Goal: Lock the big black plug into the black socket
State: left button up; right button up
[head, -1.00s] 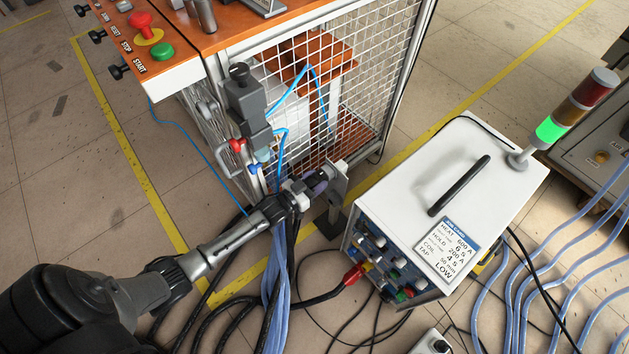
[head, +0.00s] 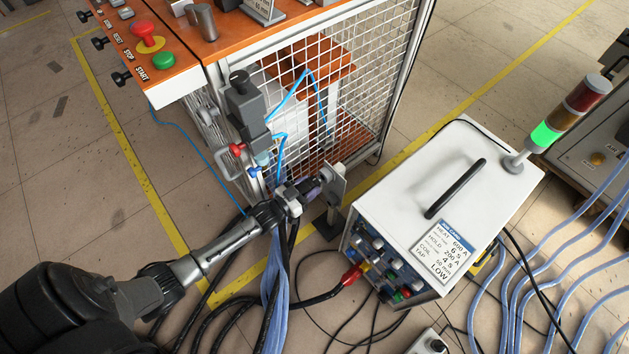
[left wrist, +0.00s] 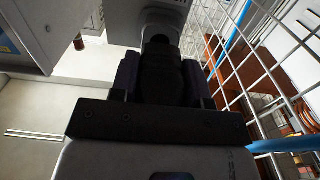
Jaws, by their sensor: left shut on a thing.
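My left gripper (head: 312,187) is shut on the big black plug, which is mostly hidden by the fingers in the head view. In the left wrist view the dark plug (left wrist: 160,78) lies between the two purple-grey fingers and points straight ahead. Its front end is at a dark round opening, the black socket (left wrist: 160,30), in a grey plate (left wrist: 135,20). I cannot tell how deep the plug sits in it. In the head view the grey socket plate (head: 336,181) stands upright just right of the fingertips. My right gripper is not in view.
The white power unit (head: 475,170) stands right of the socket plate. A wire-mesh cabinet (head: 350,90) with blue hoses is behind it. Black and blue cables (head: 275,290) hang below my left gripper. Floor is clear at the left.

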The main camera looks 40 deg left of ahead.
pick_arm(q)
jog(key=shift+s+a+p, duration=0.15)
jog(key=shift+s+p, duration=0.25)
jog(key=shift+s, duration=0.5)
jog(key=shift+s+a, duration=0.1)
jog(key=shift+s, duration=0.3)
jog(key=shift+s+p, duration=0.3)
jog(key=shift+p, duration=0.05)
